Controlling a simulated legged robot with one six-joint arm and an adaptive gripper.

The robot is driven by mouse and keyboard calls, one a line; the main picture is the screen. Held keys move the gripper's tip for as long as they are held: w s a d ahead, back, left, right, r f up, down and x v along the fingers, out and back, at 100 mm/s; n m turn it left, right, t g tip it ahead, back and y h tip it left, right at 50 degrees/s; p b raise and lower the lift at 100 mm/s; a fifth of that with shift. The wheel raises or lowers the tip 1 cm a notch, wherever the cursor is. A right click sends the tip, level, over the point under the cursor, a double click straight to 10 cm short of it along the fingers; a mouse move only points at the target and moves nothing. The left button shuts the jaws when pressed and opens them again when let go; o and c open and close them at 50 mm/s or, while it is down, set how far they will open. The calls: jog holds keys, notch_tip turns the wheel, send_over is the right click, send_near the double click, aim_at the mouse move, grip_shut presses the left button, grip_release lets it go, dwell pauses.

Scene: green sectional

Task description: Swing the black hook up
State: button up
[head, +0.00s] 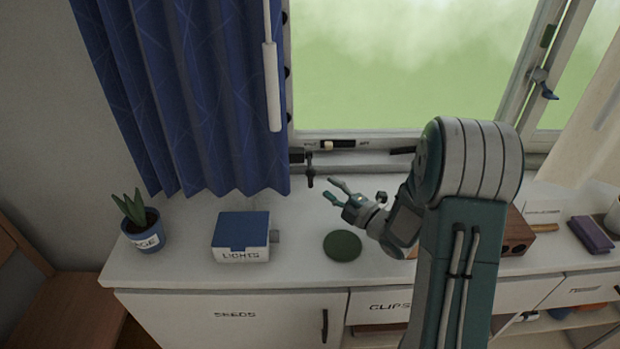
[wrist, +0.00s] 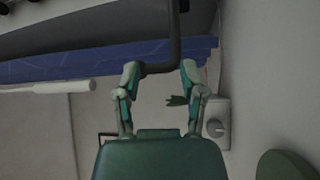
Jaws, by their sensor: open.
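The black hook (head: 310,172) hangs down from the rail under the window, just right of the blue curtain. In the wrist view it shows as a dark bent bar (wrist: 175,42) at the top, its lower bend between my fingertips in the picture. My gripper (head: 331,189) is open, just right of the hook and a little below it in the head view. In the wrist view my open fingers (wrist: 160,72) stand on either side of the bend. I see no clear contact, and the depth between them is hard to tell.
The blue curtain (head: 185,95) hangs close to the left. Below, the white counter (head: 185,262) holds a potted plant (head: 142,230), a LIGHTS box (head: 241,238) and a green disc (head: 342,245). A wooden block (head: 515,235) stands to the right, partly behind my arm.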

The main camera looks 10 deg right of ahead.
aim_at(309, 178)
jog(key=shift+w+a+f, duration=0.2)
jog(key=shift+f, duration=0.3)
jog(key=shift+w+a+f, duration=0.15)
jog(key=shift+w+f, duration=0.05)
jog(key=shift+f, duration=0.25)
jog(key=x, duration=0.6)
jog(key=shift+w+a+r, duration=0.1)
jog(key=shift+w, duration=0.1)
jog(key=shift+c, duration=0.3)
grip_shut()
